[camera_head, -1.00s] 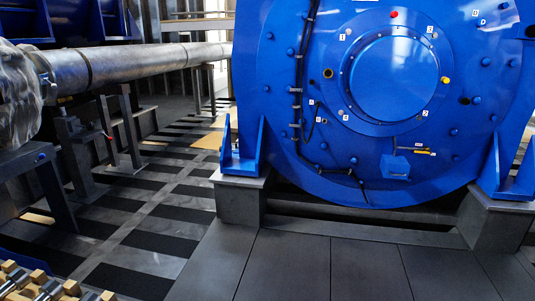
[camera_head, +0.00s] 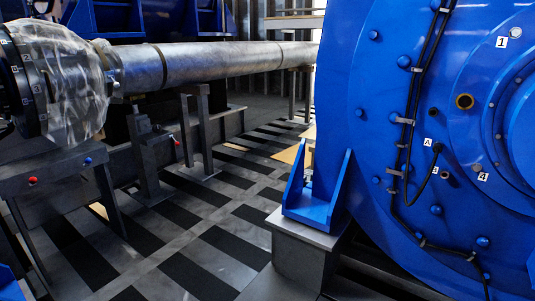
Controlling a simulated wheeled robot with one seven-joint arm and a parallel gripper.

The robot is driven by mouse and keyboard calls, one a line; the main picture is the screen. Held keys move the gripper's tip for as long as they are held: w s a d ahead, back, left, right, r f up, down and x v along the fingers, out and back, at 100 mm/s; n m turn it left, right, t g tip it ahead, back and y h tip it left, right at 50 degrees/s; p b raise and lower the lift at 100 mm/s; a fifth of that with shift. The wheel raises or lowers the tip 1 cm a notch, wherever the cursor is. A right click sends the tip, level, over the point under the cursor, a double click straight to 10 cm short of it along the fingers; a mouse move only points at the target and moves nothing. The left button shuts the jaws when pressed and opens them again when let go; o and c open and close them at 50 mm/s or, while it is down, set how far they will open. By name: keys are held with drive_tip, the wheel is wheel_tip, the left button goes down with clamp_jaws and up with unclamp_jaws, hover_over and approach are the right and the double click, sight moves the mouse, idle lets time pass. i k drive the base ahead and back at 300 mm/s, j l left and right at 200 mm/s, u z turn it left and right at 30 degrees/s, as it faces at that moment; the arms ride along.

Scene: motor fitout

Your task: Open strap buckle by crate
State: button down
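I see no strap buckle or crate that I can make out in the head view. Plastic wrap (camera_head: 75,85) covers the end of a long grey shaft (camera_head: 200,66) at the left, and a dark flanged ring (camera_head: 22,80) sits at its near end. My gripper is not in view, so its state does not show.
A large blue motor housing (camera_head: 400,110) with a black cable fills the right, its blue foot (camera_head: 318,205) on a grey plinth (camera_head: 297,252). A grey stand (camera_head: 60,170) with red and blue knobs is at left. Striped floor (camera_head: 190,235) lies open between.

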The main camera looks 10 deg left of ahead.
sight(116, 85)
drive_tip(key=i+j+u, duration=0.2)
drive_tip(key=u, duration=0.2)
drive_tip(key=i+u, duration=0.7)
drive_tip(key=u, duration=0.15)
drive_tip(key=i+l+u, duration=0.1)
drive_tip(key=i+u, duration=0.15)
drive_tip(key=u, duration=0.15)
drive_tip(key=i+j, duration=0.1)
drive_tip(key=i, duration=0.5)
drive_tip(key=i+j, duration=0.1)
drive_tip(key=i, duration=0.45)
drive_tip(key=i+j, duration=0.1)
drive_tip(key=i, duration=0.5)
drive_tip(key=i+z, duration=0.25)
drive_tip(key=i, duration=0.15)
drive_tip(key=i+j+z, duration=0.25)
drive_tip(key=i, duration=0.2)
